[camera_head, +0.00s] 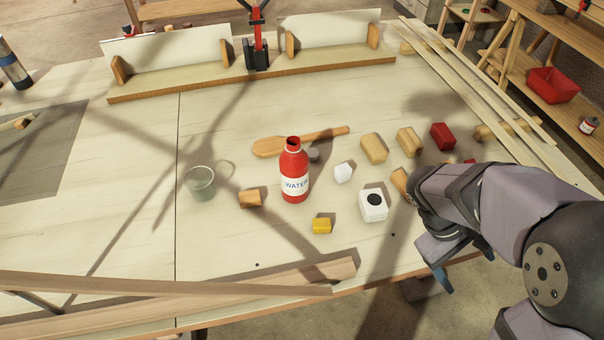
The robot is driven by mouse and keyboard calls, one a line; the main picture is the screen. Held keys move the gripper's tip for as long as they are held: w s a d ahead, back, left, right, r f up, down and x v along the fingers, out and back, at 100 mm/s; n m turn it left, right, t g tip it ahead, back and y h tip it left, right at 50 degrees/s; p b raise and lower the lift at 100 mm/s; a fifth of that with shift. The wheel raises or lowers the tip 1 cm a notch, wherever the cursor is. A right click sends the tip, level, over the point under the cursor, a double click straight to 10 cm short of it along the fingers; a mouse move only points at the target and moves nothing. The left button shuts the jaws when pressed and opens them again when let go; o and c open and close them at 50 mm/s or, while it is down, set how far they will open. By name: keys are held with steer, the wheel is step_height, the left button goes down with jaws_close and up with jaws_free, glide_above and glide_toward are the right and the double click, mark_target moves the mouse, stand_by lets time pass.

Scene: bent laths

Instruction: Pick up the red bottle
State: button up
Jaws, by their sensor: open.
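The red bottle (294,172) stands upright on the pale wooden table (230,120), with a white "WATER" label facing me and a dark opening at its top. My gripper (464,265) is at the right, low over the table's front edge, well apart from the bottle. Its fingers point down and are open, with nothing seen between them. Part of it is hidden behind my arm.
Laths (180,288) cross the front left; more blocks lie right.

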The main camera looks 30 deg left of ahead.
steer(key=w+a+r+n+t+h, duration=0.1)
steer(key=w+a+r+n+t, duration=0.1)
steer(key=w+a+n+t, duration=0.45)
steer(key=w+a+r+n+t+h, duration=0.1)
steer(key=w+a+r+t, duration=0.15)
steer(key=a, duration=0.65)
step_height(320, 180, up, 5)
steer(key=n+t+y, duration=0.7)
steer(key=n+t, duration=0.1)
steer(key=t, duration=0.1)
glide_above(286, 179)
steer(key=w+d, duration=0.2)
steer(key=w, duration=0.3)
steer(key=shift+s+r+b, duration=0.1)
steer(key=shift+s+b, duration=0.1)
steer(key=shift+b, duration=0.2)
steer(key=f+n+b, duration=0.1)
steer(key=f+n, duration=0.1)
steer(key=s+a+f+n+y+b, duration=0.1)
steer(key=f+n, duration=0.2)
steer(key=s+f+n+g+b, duration=0.1)
steer(key=f+n, duration=0.1)
steer(key=n, duration=0.1)
steer(key=shift+a+f, duration=0.35)
steer(key=shift+a, duration=0.05)
steer(key=shift+s+f+n, duration=0.15)
steer(key=shift+f+n, duration=0.45)
steer(key=shift+n, duration=0.05)
steer(key=shift+w, duration=2.5)
steer(key=shift+c, duration=0.2)
